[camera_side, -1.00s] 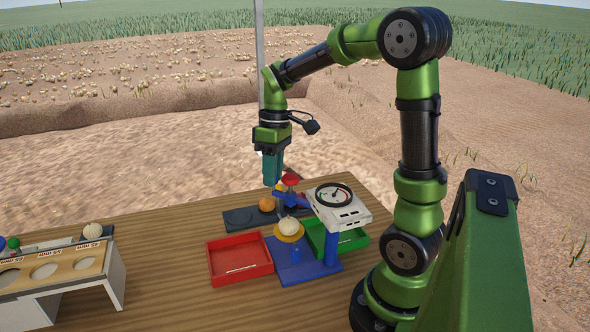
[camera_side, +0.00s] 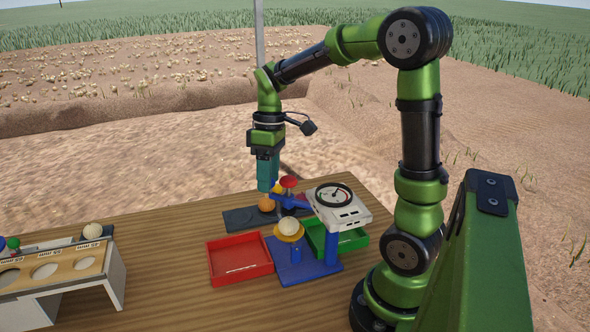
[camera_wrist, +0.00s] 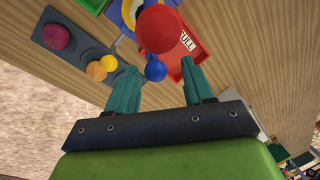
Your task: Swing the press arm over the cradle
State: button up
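The press arm (camera_side: 288,201) is a blue bar with a red knob (camera_side: 289,182), beside the gauge housing (camera_side: 343,207). It points toward the back left, not over the cradle. The cradle is a yellow cup (camera_side: 290,238) on a blue base, with a pale onion (camera_side: 289,226) in it. My gripper (camera_side: 266,189) hangs pointing down just left of the red knob. In the wrist view its two teal fingers (camera_wrist: 160,85) are apart. The red knob (camera_wrist: 157,28) and a blue ball (camera_wrist: 155,70) appear beyond the fingertips; I cannot tell whether anything touches.
A red tray (camera_side: 239,274) lies left of the blue base and a green tray (camera_side: 352,240) right of it. A dark strip (camera_side: 239,219) with an orange onion (camera_side: 266,203) lies behind. A sizing rack (camera_side: 103,264) stands at the left. The table between is clear.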

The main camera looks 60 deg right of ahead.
jog(key=shift+d, duration=0.1)
jog(key=d+r, duration=0.3)
jog(key=r, duration=1.3)
jog(key=shift+w+r, duration=0.3)
jog(key=shift+w, duration=0.05)
